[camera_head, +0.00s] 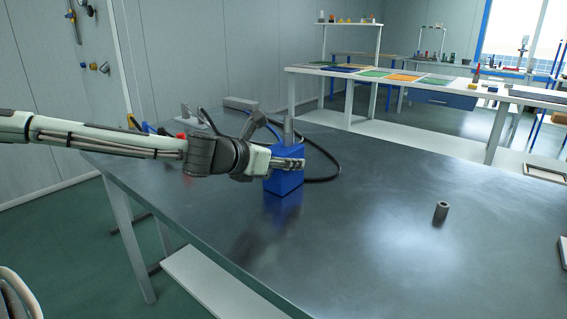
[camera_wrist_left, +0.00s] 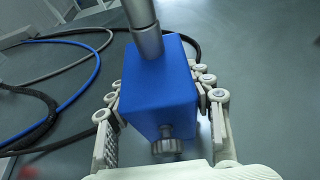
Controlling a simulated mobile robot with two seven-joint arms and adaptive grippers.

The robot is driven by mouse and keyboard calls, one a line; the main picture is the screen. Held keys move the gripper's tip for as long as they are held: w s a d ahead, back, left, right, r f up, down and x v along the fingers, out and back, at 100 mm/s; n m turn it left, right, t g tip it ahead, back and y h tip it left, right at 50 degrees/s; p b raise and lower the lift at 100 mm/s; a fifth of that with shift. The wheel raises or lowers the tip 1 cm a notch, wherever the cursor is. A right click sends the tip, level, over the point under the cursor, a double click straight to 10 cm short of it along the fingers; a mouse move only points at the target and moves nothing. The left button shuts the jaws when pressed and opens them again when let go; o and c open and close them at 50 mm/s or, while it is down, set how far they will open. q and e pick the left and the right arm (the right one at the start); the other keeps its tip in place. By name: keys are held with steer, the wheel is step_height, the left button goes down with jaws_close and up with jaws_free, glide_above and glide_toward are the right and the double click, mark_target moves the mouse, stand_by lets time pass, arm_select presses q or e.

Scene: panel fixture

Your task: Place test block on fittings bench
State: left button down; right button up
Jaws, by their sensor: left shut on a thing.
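The test block is a blue box (camera_head: 284,184) with a grey metal post on top. It is upright at the left part of the fittings bench, a dark grey metal table (camera_head: 370,230). My left gripper (camera_head: 297,163) is shut on it from the left. In the left wrist view the fingers (camera_wrist_left: 162,125) lie on either side of the blue block (camera_wrist_left: 158,88), and a metal knob shows on its near face. The block's underside is hidden, so I cannot tell whether it touches the bench or hangs just above. My right gripper is not in view.
A black hose (camera_head: 328,166) and a blue hose loop behind the block, with fittings near the wall side. A small grey cylinder (camera_head: 441,212) stands at the right of the bench. The bench's middle is clear. A white shelf bench (camera_head: 400,134) stands beyond.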

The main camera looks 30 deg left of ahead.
arm_select(q)
steer(key=shift+r, duration=0.1)
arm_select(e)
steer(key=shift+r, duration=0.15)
arm_select(q)
steer(key=c, duration=0.6)
jaws_free()
steer(key=shift+c, duration=0.2)
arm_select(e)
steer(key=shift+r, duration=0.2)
arm_select(q)
steer(key=p, duration=0.1)
steer(key=s+r+p, duration=0.1)
steer(key=shift+s+a+r+p, duration=0.15)
steer(key=shift+s+a+p, duration=0.1)
steer(key=shift+a+p, duration=0.1)
steer(key=shift+s+d+r+p, duration=0.2)
steer(key=shift+s+d+p, duration=0.15)
steer(key=shift+s+p, duration=0.5)
steer(key=shift+s, duration=0.1)
steer(key=v, duration=0.8)
steer(key=shift+s+b, duration=0.15)
steer(key=shift+b, duration=0.2)
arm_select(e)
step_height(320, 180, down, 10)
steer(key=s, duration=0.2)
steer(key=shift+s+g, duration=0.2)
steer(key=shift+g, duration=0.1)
